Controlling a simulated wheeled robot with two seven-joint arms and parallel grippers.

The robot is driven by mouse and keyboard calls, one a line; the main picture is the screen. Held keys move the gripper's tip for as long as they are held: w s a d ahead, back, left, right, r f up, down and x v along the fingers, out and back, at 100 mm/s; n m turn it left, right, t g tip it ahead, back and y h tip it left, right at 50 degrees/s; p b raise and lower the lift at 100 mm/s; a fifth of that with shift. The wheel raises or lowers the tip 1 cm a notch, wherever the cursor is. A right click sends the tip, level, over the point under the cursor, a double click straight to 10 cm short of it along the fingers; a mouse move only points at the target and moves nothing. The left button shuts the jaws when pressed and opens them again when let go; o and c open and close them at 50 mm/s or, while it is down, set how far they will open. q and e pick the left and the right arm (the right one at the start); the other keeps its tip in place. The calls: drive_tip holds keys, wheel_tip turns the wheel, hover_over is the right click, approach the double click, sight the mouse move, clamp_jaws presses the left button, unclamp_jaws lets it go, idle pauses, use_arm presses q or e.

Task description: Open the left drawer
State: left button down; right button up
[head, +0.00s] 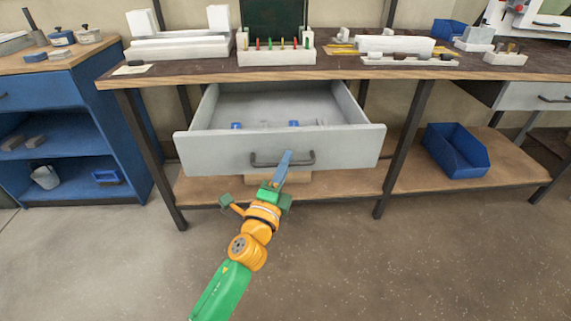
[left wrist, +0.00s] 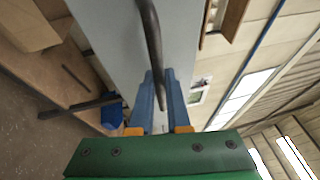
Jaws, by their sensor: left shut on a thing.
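The left drawer (head: 230,153) is a light grey drawer under the bench, and it stands well out from the bench. Its dark bar handle (head: 300,162) runs across the middle of its front. My left gripper (head: 285,160) is at the handle with its blue fingers shut on it. In the left wrist view the dark handle (left wrist: 149,30) runs down to between the blue fingers (left wrist: 160,85), with the grey drawer front behind it. Small blue items (head: 293,124) lie inside the drawer. My right gripper is not in view.
The bench top (head: 210,72) carries white fixtures and a rack of coloured pegs (head: 275,50). A blue bin (head: 456,150) stands on the lower shelf at right. A blue cabinet (head: 60,130) is at left. The floor in front is clear.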

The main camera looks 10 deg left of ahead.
use_arm(q)
drive_tip(key=shift+s+d, duration=0.1)
drive_tip(key=shift+s, duration=0.25)
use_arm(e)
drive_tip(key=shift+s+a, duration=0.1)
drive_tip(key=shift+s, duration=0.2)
use_arm(q)
drive_tip(key=c, duration=0.9)
unclamp_jaws()
drive_tip(key=v, duration=0.7)
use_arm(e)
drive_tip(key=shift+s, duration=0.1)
